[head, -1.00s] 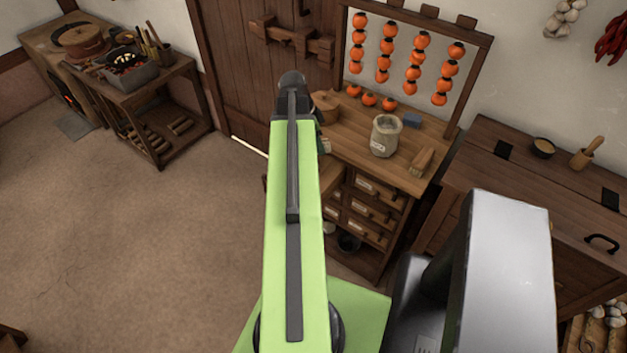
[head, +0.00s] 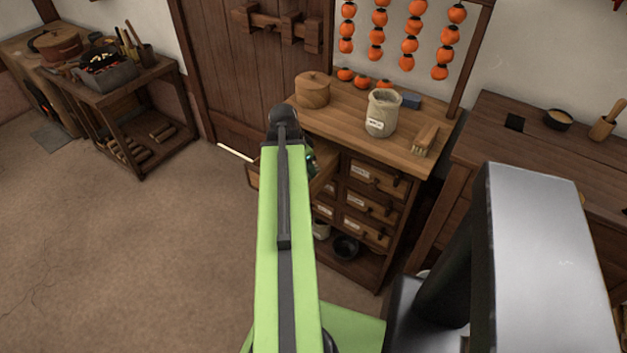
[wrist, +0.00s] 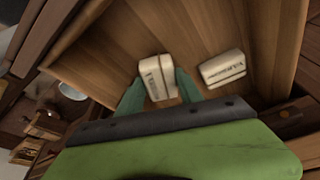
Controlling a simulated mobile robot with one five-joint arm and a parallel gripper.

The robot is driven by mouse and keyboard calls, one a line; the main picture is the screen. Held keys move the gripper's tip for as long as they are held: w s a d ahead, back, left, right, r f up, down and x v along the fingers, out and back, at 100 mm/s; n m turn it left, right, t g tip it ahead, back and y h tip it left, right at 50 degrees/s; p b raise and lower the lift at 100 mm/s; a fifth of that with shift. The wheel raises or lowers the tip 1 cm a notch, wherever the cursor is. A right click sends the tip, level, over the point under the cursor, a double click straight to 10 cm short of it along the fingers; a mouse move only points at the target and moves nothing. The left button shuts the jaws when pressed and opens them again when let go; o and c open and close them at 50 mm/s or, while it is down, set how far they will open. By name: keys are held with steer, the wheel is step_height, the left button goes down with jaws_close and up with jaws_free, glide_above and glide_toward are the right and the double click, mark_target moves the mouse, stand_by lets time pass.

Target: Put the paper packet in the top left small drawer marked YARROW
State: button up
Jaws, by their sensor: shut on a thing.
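A pale paper packet (wrist: 158,84) with a dark band and a label is between the two teal fingers of my gripper (wrist: 160,92) in the wrist view. My gripper is shut on it, over the inside of an open wooden drawer (wrist: 95,58). I cannot tell whether the packet touches the drawer floor. A second, similar labelled packet (wrist: 223,68) lies in the drawer to the right, apart from the fingers. In the head view the open drawer (head: 254,176) sticks out at the cabinet's upper left, partly behind my arm. Its front label does not show.
Other small labelled drawers (head: 372,178) are shut beside and below. A dark bowl (head: 346,247) sits on the low shelf. The floor at left is clear.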

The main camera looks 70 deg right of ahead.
steer(key=shift+d+f, duration=0.1)
steer(key=shift+f, duration=0.15)
steer(key=d, duration=0.2)
steer(key=s+d, duration=0.1)
steer(key=d, duration=0.1)
steer(key=shift+d, duration=0.1)
steer(key=shift+a+f+b, duration=0.2)
steer(key=shift+f+b, duration=0.35)
steer(key=shift+f, duration=0.25)
steer(key=shift+a+r, duration=0.1)
steer(key=shift+r, duration=0.15)
steer(key=shift+f, duration=0.25)
steer(key=o, duration=1.1)
steer(key=shift+c, duration=0.2)
steer(key=shift+r, duration=0.15)
steer(key=p+v, duration=1.2)
